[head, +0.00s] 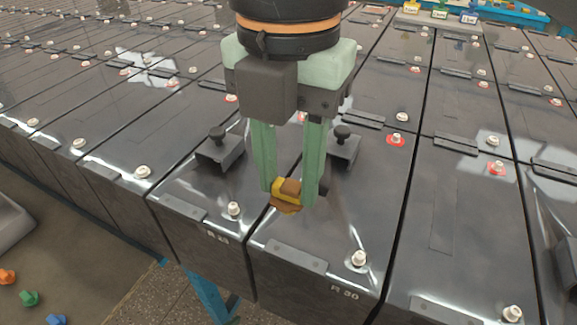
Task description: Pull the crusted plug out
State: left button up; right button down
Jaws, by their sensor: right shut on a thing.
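The crusted plug (287,203), yellow with brown patches, sits between the fingertips of my right gripper (290,190), low over the front part of the battery top (310,233) marked like "R 20". The right gripper points down from the top of the picture and is shut on the plug. The fingers cover part of the plug. I cannot tell whether its underside is seated in the battery or clear of it. My left gripper is not in view.
Black knobbed blocks (220,150) and (343,146) stand on either side of the fingers. White terminal posts (358,258) stick up around. Orange, green and blue caps (29,298) lie at lower left near a grey tray (10,222). Labelled colored items (440,12) stand at the back.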

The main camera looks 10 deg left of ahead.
aim_at(289, 184)
jog(key=shift+r, duration=0.3)
jog(key=shift+r+p, duration=0.25)
jog(key=shift+p, duration=0.15)
jog(key=shift+r+p, duration=1.95)
jog(key=shift+r, duration=0.6)
